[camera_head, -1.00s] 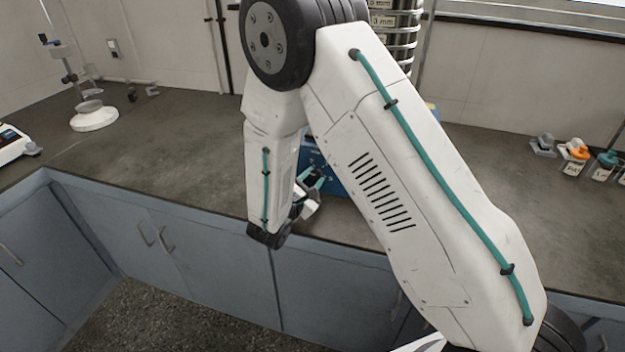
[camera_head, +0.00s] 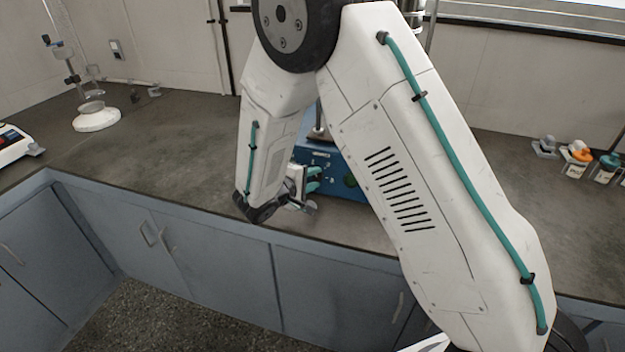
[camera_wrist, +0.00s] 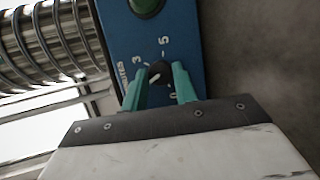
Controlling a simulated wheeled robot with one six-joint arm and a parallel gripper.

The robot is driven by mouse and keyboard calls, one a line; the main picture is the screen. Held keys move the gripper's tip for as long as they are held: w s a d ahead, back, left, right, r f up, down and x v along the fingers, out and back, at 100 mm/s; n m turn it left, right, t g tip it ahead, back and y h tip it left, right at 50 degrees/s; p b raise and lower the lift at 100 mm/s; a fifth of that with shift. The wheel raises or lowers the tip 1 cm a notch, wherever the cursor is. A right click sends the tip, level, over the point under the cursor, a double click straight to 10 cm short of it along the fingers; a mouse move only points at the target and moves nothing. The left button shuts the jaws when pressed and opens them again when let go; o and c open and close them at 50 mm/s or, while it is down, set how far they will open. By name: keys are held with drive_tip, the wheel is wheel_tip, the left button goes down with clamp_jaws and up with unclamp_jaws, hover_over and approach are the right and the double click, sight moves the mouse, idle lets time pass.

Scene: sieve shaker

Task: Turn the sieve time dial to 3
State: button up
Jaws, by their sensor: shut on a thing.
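The time dial (camera_wrist: 159,71) is a small black knob on the blue front panel of the sieve shaker (camera_wrist: 122,28), which also shows in the head view (camera_head: 345,184). My gripper (camera_wrist: 161,75) has its two teal fingers on either side of the knob, shut on it. In the wrist view the "3" is up and left of the knob, and the "5" is above it. A pale pointer mark lies on the knob's lower left side; its exact reading is unclear. The fingers hide part of the scale. In the head view my gripper (camera_head: 314,180) is at the panel's left part.
A green button (camera_wrist: 146,5) sits on the same panel above the dial in the wrist view. The metal sieve stack (camera_wrist: 58,40) is to the left. In the head view, small bottles (camera_head: 577,160) stand at right and a white-based stand (camera_head: 97,120) at left.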

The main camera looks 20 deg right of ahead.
drive_tip(key=m, duration=0.2)
drive_tip(key=m+y, duration=0.1)
drive_tip(key=m, duration=0.1)
drive_tip(key=m+g+y, duration=0.1)
drive_tip(key=m, duration=0.1)
drive_tip(key=shift+d+r, duration=0.1)
drive_tip(key=shift+r, duration=0.15)
drive_tip(key=m+y, duration=0.2)
drive_tip(key=m, duration=0.3)
drive_tip(key=shift+d, duration=0.1)
idle(0.4)
drive_tip(key=o, duration=1)
drive_tip(key=shift+r, duration=0.15)
drive_tip(key=v, duration=0.7)
drive_tip(key=shift+s+a+r, duration=0.15)
drive_tip(key=shift+a+r, duration=0.05)
drive_tip(key=shift+a, duration=0.05)
